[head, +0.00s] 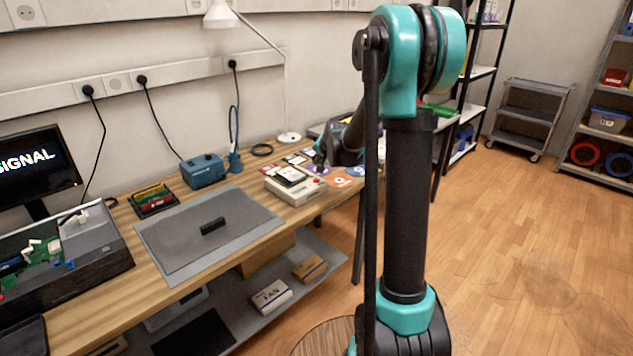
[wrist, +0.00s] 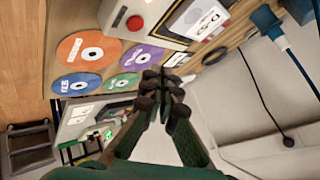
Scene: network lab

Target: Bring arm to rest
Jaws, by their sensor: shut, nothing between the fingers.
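My gripper (wrist: 161,90) shows in the wrist view with its two dark fingers together and nothing between them. In the head view my teal and black arm rises in front of the workbench (head: 63,318), and its end reaches over the bench's far right part. The gripper there is small and partly hidden, near the coloured discs (head: 341,181). In the wrist view the fingertips appear in front of several discs, including an orange one (wrist: 72,49) and a purple one (wrist: 142,64). I cannot tell whether the fingers touch anything.
A beige box with a red button (head: 295,188) stands near the gripper. A desk lamp (head: 287,100), a blue soldering unit (head: 203,171) and a grey mat (head: 180,259) are on the bench. Shelves and a grey cart (head: 527,117) stand at the back right. The wooden floor at right is clear.

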